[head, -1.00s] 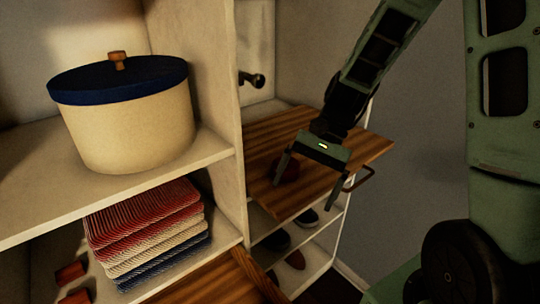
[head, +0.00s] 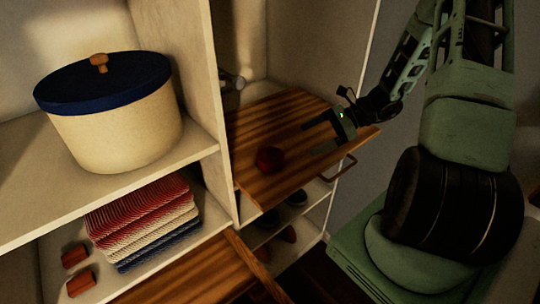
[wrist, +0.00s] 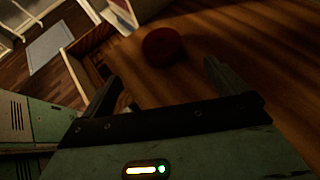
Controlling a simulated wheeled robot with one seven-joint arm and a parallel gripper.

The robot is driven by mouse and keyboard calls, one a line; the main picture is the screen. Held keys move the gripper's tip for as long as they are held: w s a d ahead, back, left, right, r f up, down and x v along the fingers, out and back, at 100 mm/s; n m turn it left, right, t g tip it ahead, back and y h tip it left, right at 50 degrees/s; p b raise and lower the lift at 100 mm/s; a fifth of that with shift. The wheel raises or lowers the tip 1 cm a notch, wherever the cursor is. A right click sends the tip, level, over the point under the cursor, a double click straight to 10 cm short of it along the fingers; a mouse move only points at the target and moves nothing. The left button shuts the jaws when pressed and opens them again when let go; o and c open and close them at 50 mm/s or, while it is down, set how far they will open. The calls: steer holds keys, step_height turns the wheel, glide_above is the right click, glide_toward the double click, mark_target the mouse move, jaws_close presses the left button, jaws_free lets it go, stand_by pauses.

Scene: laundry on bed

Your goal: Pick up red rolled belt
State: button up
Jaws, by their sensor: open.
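The red rolled belt (head: 270,159) lies on a striped wooden board (head: 285,112) in the right-hand compartment, near the board's left front part. My gripper (head: 311,138) is open and empty, to the right of the belt and apart from it. In the wrist view the belt (wrist: 162,46) is a dark red round shape ahead of my fingers, between their lines and nearer the left one. The gap between the fingertips (wrist: 162,78) is empty.
A cream pot with a blue lid (head: 117,115) stands on the left shelf. Folded striped cloths (head: 145,220) lie below it. A white upright panel (head: 190,85) divides the shelves from the board. A handle (head: 340,170) juts from the board's front. Shoes sit underneath.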

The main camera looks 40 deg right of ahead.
steer(key=p, duration=0.2)
glide_toward(271, 155)
steer(key=x, duration=0.2)
steer(key=shift+a+f, duration=0.2)
steer(key=shift+f, duration=0.1)
steer(key=p+x, duration=0.2)
steer(key=x, duration=0.2)
steer(key=shift+w+a+r, duration=0.1)
steer(key=shift+w+a, duration=0.1)
steer(key=shift+w, duration=0.05)
steer(key=shift+w+a+f, duration=0.15)
steer(key=shift+a+f, duration=0.05)
steer(key=shift+f, duration=0.05)
steer(key=c, duration=1.1)
steer(key=shift+c, duration=0.2)
